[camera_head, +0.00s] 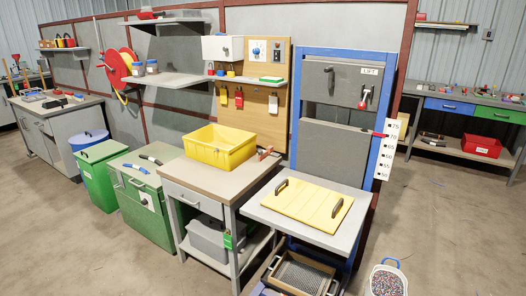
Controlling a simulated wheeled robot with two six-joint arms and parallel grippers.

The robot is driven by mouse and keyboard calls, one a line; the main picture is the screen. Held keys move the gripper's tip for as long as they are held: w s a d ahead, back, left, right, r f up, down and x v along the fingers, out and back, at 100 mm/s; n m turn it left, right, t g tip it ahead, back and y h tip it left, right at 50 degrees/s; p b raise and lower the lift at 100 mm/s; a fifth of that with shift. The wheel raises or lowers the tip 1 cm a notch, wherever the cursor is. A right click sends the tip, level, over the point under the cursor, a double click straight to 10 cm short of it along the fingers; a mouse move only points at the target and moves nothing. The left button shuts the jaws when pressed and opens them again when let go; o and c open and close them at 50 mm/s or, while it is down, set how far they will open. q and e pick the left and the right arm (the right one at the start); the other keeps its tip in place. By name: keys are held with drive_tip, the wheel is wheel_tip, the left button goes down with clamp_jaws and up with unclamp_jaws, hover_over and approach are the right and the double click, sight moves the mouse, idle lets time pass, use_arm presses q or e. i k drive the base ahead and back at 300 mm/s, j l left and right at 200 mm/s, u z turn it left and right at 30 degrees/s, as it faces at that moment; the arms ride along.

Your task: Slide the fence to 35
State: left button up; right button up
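I cannot make out any part clearly marked as a fence, nor a mark reading 35. A white number scale (388,152) runs down the right side of the blue lift frame (384,150), with figures that look like 75 at the top and 50 low down. A red pointer (379,134) sits near its upper part, about at the 70 mark. A small red and brown tool or clamp (265,153) lies at the back right of the wooden-topped bench (215,180). Neither of my grippers is in view.
A yellow bin (220,147) stands on the bench. A yellow board with two dark handles (307,204) lies on the grey table (268,207) before the lift. Green bins (100,175) stand left. A bucket of granules (387,280) is at front right.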

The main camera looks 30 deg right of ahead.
sight(270, 149)
drive_tip(key=i+z, duration=0.25)
drive_tip(key=i, duration=0.9)
drive_tip(key=j, duration=0.05)
